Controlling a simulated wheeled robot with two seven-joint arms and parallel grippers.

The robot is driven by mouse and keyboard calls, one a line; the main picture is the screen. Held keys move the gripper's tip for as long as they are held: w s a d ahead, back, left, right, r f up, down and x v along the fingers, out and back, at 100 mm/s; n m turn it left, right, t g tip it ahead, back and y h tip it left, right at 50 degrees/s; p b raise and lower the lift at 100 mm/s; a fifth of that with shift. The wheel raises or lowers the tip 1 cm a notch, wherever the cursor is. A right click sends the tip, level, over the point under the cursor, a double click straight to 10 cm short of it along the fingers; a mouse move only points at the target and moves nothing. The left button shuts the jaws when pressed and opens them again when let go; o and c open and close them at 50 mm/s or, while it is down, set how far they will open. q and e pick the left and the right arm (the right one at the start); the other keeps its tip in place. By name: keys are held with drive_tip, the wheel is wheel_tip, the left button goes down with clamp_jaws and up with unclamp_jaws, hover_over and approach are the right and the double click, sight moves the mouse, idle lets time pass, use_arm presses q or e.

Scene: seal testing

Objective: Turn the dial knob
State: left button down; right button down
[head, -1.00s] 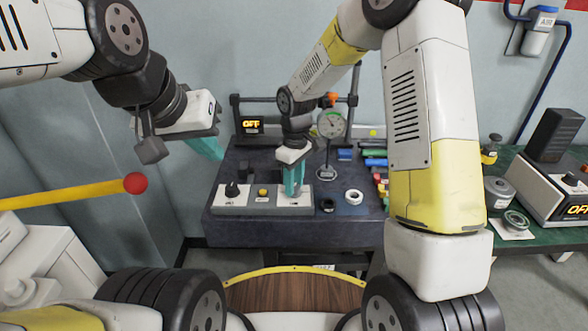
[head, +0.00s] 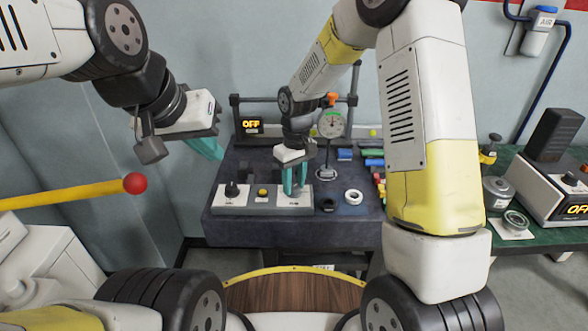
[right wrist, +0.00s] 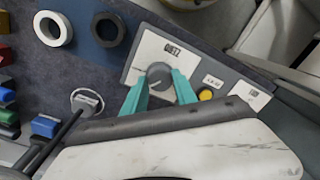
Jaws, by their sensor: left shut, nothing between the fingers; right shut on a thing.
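The dial knob (right wrist: 160,76) is dark grey with a light pointer line. It stands on a white labelled panel (right wrist: 150,48) at one end of a control box. My right gripper (right wrist: 159,88) points down with its teal fingers on both sides of the knob, closed on it. In the head view my right gripper (head: 294,191) hides the knob. My left gripper (head: 208,148) is shut and empty, in the air left of the dark bench.
A second black knob (head: 232,189) and a yellow button (head: 263,192) are on the same box. A dial gauge (head: 331,124) on a stand is behind my right gripper. A white ring (head: 354,197) and a dark ring (head: 328,205) lie to the right. An OFF display (head: 251,125) is at the back.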

sight(295, 185)
drive_tip(key=c, duration=1)
unclamp_jaws()
drive_tip(key=shift+r, duration=0.1)
wheel_tip(295, 185, up, 7)
drive_tip(key=shift+w+d+r, duration=0.1)
drive_tip(key=shift+w+r, duration=0.05)
drive_tip(key=shift+r, duration=0.2)
